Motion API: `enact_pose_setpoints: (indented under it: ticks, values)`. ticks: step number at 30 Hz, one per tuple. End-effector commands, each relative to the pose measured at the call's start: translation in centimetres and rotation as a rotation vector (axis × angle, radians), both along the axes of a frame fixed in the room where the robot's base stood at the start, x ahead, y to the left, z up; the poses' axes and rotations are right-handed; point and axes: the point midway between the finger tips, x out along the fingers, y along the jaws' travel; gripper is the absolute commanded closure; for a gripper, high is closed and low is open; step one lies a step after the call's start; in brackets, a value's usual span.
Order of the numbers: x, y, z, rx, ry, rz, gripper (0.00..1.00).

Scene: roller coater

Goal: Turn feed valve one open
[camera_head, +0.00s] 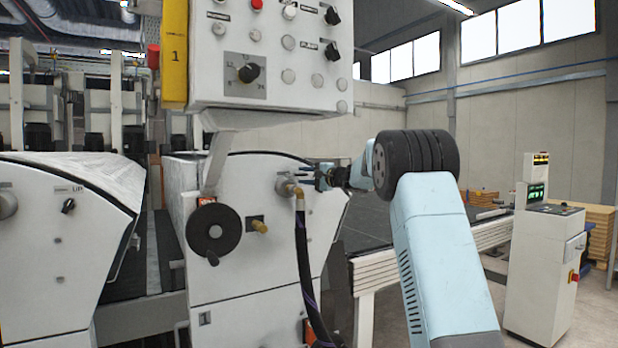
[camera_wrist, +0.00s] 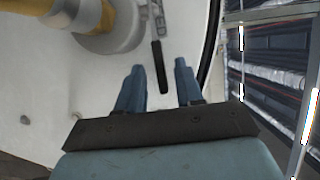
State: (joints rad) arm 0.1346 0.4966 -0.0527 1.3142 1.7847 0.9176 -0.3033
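The feed valve lever (camera_wrist: 159,67) has a black grip on a grey metal stem, beside partly readable lettering on the white machine panel. It shows in the wrist view, with the grip's end pointing down the picture. My gripper (camera_wrist: 160,70) is open, its two blue fingers on either side of the grip's lower end in the picture. I see gaps on both sides, and I cannot tell the depth between grip and fingers. In the head view my gripper (camera_head: 318,178) is at the panel, right of the round pipe fitting (camera_head: 287,187). The lever is too small to make out there.
A brass elbow (camera_head: 299,197) and black hose (camera_head: 304,260) hang left of my gripper. A black handwheel (camera_head: 213,232) sits further left. The control box (camera_head: 270,60) is above. A dark flat bed (camera_head: 400,230) lies behind my arm, and a console (camera_head: 545,265) stands right.

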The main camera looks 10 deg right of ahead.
Motion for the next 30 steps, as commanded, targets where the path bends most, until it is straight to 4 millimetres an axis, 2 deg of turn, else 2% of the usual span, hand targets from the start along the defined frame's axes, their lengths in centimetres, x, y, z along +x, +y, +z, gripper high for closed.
enact_pose_setpoints:
  ticks: [12,23,30]
  values:
    - [0.47,0.34,-0.01,0.000,0.000,-0.001,0.65]
    - [0.46,0.30,-0.07,-0.001,0.001,-0.001,0.99]
    - [0.48,0.28,-0.16,-0.001,0.002,-0.001,1.00]
